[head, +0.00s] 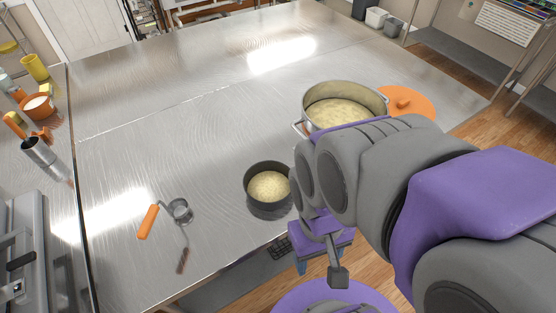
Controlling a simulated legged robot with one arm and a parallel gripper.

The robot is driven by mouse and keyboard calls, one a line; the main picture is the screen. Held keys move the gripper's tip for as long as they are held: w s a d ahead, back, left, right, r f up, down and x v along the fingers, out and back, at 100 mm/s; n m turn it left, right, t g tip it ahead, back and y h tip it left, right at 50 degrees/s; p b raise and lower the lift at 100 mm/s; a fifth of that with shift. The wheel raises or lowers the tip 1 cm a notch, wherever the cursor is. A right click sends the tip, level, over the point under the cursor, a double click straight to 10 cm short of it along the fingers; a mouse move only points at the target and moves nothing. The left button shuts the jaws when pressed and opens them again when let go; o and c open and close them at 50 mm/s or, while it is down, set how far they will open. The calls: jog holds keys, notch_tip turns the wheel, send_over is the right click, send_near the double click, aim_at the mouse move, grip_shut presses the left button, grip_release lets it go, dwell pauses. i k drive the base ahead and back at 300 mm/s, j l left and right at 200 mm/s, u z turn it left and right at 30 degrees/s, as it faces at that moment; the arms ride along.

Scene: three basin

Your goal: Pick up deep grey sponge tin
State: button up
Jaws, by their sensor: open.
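The deep grey sponge tin (257,201) stands upright on the steel table, near its front edge in the head view. It is round, with a pale yellow filling inside. My gripper (330,262) is at the end of my grey and purple arm, to the right of the tin and nearer to me, by the table's front edge. It is apart from the tin and holds nothing that I can see. My arm hides part of the gripper and may cover the tin's right edge.
A large metal pot (345,92) with pale contents stands behind my arm, beside an orange lid (403,104). An orange-handled tool (149,221) lies left of the tin. The steel table (180,120) is clear behind the tin. A side counter holds an orange bowl (38,112).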

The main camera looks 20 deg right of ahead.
aim_at(266, 183)
jog(key=k+j+z, duration=0.2)
jog(key=k+z, duration=0.15)
jog(key=k+j+z, duration=0.1)
jog(key=k+z, duration=0.25)
jog(key=k, duration=0.1)
